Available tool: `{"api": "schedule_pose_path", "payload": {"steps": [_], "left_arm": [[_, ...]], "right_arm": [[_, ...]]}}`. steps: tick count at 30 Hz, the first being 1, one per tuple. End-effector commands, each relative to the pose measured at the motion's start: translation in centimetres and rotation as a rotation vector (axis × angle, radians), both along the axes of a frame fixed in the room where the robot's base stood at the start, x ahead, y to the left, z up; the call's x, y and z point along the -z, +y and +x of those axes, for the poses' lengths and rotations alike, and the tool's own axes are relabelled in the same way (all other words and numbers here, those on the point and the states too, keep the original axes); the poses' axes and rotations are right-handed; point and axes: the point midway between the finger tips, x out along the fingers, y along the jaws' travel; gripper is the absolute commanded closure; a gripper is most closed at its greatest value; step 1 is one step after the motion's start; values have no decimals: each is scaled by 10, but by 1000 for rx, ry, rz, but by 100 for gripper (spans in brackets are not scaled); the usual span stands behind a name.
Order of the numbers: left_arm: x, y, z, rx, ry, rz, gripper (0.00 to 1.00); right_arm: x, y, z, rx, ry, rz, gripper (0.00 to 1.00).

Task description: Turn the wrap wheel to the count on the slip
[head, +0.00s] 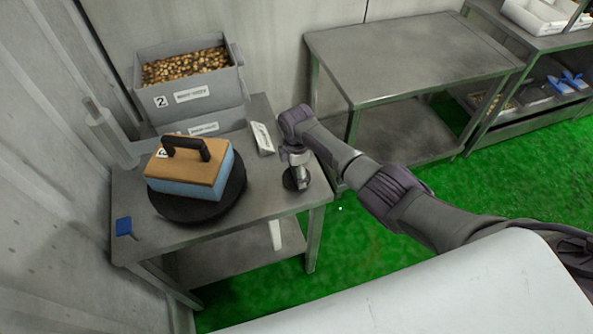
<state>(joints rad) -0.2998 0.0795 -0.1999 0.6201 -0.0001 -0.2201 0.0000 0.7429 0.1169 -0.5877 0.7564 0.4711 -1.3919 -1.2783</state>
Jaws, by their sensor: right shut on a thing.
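The black round wheel (181,212) lies on the steel table at the left. A box with a tan top and blue sides (191,189) sits on it, with a black handle on top. A small white slip (263,139) with dark print stands tilted near the table's back; I cannot read it. My right gripper (297,171) points down at the table's right side, apart from the wheel. It is shut on a small round black thing (296,184), partly hidden by the gripper. My left gripper is not in view.
The steel table (262,204) carries a grey crate (212,95) of brown pieces, labelled 2, at the back. A blue pad (124,226) lies at the front left corner. An empty steel table (400,50) and a shelf with trays (545,92) stand to the right.

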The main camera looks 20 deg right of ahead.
Motion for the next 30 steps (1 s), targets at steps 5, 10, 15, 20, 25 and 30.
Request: {"api": "schedule_pose_path", "payload": {"steps": [5,10,15,20,25,30], "left_arm": [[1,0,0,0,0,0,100],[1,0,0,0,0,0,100],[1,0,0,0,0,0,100],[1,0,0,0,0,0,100],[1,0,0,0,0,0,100],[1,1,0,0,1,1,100]], "right_arm": [[0,0,0,-43,-1,0,41],[0,0,1,-59,-1,0,41],[-1,0,1,-60,-1,0,41],[-1,0,1,-60,-1,0,41],[-1,0,1,-59,-1,0,0],[0,0,0,-59,-1,0,0]]}}
